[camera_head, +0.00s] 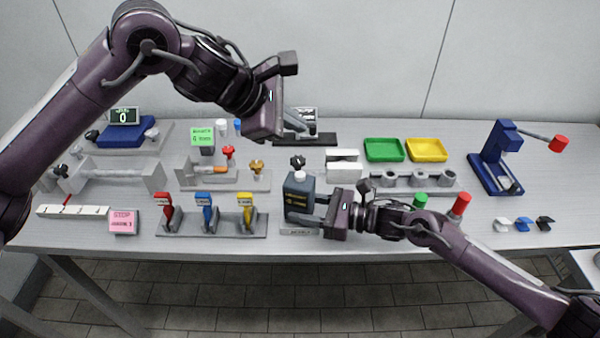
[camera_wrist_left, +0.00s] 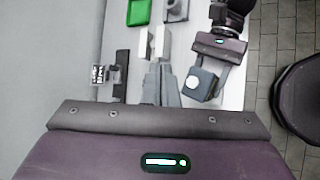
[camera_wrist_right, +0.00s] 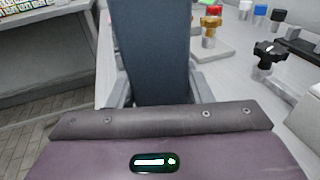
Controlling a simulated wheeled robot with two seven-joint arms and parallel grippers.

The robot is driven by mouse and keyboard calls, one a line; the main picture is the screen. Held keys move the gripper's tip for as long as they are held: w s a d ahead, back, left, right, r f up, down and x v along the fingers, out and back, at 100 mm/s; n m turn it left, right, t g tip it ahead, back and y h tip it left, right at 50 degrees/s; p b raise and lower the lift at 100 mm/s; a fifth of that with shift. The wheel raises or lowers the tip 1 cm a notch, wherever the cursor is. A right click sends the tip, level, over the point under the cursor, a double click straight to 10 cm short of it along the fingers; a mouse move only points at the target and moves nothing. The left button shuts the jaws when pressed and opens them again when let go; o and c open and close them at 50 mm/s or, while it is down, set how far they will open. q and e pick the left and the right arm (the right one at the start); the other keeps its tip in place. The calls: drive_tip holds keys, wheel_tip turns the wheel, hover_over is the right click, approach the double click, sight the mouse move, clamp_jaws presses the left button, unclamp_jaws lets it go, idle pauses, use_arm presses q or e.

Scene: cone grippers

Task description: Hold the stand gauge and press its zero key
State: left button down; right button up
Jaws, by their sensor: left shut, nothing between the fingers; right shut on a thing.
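A small gauge with a black-and-white display (camera_head: 307,113) stands on a black base (camera_head: 322,139) at the back middle; its display also shows in the left wrist view (camera_wrist_left: 99,74). My left gripper (camera_head: 302,128) is shut and empty, raised in front of this gauge and partly covering it. In the left wrist view its closed fingers (camera_wrist_left: 160,68) are apart from the display. I cannot make out a zero key. My right gripper (camera_head: 308,209) is shut on a dark blue bottle-like block (camera_head: 297,192) with a white round top, at the table's front.
Left are a blue scale (camera_head: 122,134), a green sign (camera_head: 202,137) and a rack of coloured handles (camera_head: 215,226). Green (camera_head: 383,150) and yellow (camera_head: 427,150) trays and a blue stand (camera_head: 492,165) are right. A white block (camera_head: 343,172) stands behind the bottle-like block.

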use_arm(q)
drive_tip(key=shift+f, duration=0.1)
hover_over(295, 180)
drive_tip(key=shift+f, duration=4.35)
drive_tip(key=shift+f, duration=0.15)
drive_tip(key=shift+f, duration=0.25)
drive_tip(key=shift+f, duration=0.45)
drive_tip(key=shift+r, duration=0.85)
drive_tip(key=shift+r, duration=2.55)
